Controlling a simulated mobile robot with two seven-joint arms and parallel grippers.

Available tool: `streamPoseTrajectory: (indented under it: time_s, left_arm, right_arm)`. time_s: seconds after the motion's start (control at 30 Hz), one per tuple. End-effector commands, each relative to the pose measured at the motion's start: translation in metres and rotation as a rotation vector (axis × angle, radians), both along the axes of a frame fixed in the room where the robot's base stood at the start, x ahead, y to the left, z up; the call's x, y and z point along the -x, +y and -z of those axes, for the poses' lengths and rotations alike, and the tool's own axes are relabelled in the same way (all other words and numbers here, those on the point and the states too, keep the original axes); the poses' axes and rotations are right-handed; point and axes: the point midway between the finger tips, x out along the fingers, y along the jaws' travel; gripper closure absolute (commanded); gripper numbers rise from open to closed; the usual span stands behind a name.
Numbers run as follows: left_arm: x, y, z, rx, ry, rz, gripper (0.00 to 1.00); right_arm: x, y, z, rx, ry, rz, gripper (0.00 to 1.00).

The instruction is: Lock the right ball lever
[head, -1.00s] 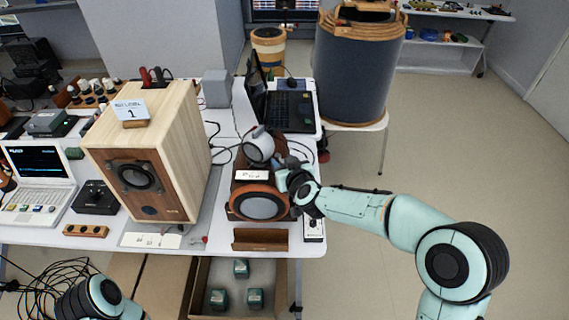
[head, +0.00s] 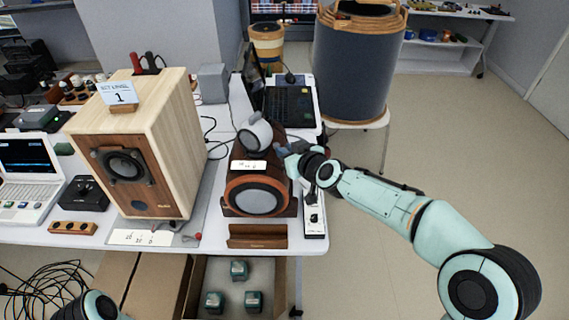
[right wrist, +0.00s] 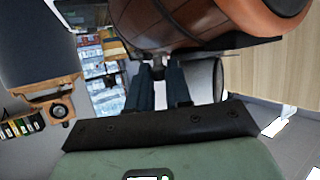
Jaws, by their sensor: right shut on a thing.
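A rounded dark-brown speaker (head: 256,196) with an orange ring and grey cone stands near the right front of the white table. A grey ball-shaped part (head: 254,135) sits on top of it. My right gripper (head: 281,152) is at the speaker's upper right side, next to the ball part. In the right wrist view, the blue fingers (right wrist: 160,72) reach up to the brown speaker body (right wrist: 195,25), with a small dark piece (right wrist: 158,64) between their tips. I take this piece as the right ball lever; the fingers partly hide it. My left gripper is out of view.
A large wooden speaker (head: 145,145) stands to the left. A laptop (head: 290,105) lies behind the brown speaker, and a tall dark drum (head: 352,70) is behind right. A white strip with a black knob (head: 314,215) lies under my right arm. Floor on the right is clear.

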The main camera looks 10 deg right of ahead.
Motion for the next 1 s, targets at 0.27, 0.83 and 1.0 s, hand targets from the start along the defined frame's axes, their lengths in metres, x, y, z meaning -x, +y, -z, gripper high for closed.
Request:
streamPoseTrajectory:
  time_s: [0.27,0.83,1.0]
  left_arm:
    - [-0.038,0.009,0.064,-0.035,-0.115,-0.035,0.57]
    - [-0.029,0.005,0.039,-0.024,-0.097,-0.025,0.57]
    - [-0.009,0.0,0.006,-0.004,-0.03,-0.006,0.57]
  right_arm:
    - [-0.007,-0.013,0.01,-0.001,-0.004,-0.172,1.0]
    - [-0.021,-0.028,-0.005,-0.005,0.001,-0.579,1.0]
    - [-0.026,-0.031,-0.007,-0.005,0.001,-0.68,1.0]
